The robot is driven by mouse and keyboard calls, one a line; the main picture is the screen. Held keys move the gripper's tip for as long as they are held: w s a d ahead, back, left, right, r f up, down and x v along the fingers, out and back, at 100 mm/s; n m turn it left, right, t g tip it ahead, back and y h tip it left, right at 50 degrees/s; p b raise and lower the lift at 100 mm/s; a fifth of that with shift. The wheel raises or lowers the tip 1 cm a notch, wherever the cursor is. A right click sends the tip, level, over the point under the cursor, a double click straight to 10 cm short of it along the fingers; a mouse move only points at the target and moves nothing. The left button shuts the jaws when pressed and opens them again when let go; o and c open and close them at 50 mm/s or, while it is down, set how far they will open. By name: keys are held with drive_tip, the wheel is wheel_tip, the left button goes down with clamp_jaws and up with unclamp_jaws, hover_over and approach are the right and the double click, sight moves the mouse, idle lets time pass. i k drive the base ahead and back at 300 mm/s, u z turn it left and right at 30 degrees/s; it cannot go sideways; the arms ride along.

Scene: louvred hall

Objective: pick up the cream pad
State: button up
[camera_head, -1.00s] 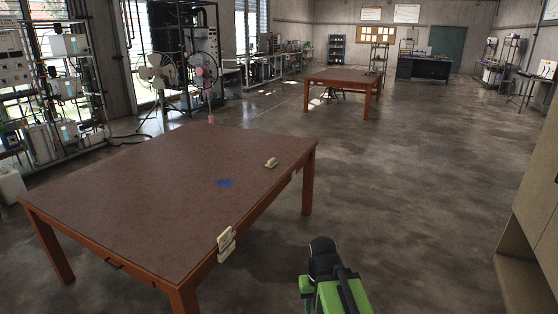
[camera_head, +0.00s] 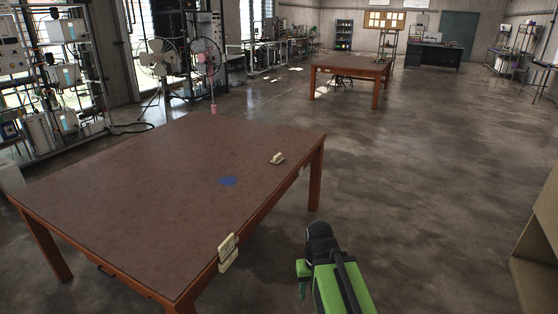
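A small cream object (camera_head: 277,158) lies on the brown table (camera_head: 140,190), close to its right edge. A larger cream piece (camera_head: 228,252) sits at the table's near right edge and overhangs it. I cannot tell which of the two is the cream pad. My green and black arm shows at the bottom, right of the table and over the floor. My gripper (camera_head: 302,278) is at its lower left side, apart from both cream pieces. Its fingers are too small and hidden to tell whether they are open or shut.
A cabinet (camera_head: 537,245) stands at the right edge. Fans (camera_head: 158,62) and equipment racks are at the left and back. A second table (camera_head: 350,70) stands farther back. The floor between is clear.

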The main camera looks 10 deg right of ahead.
sight(277, 159)
drive_tip(key=z, duration=0.95)
drive_tip(key=i, duration=4.75)
drive_tip(key=z, duration=0.25)
drive_tip(key=k, duration=0.1)
drive_tip(key=u, duration=3.9)
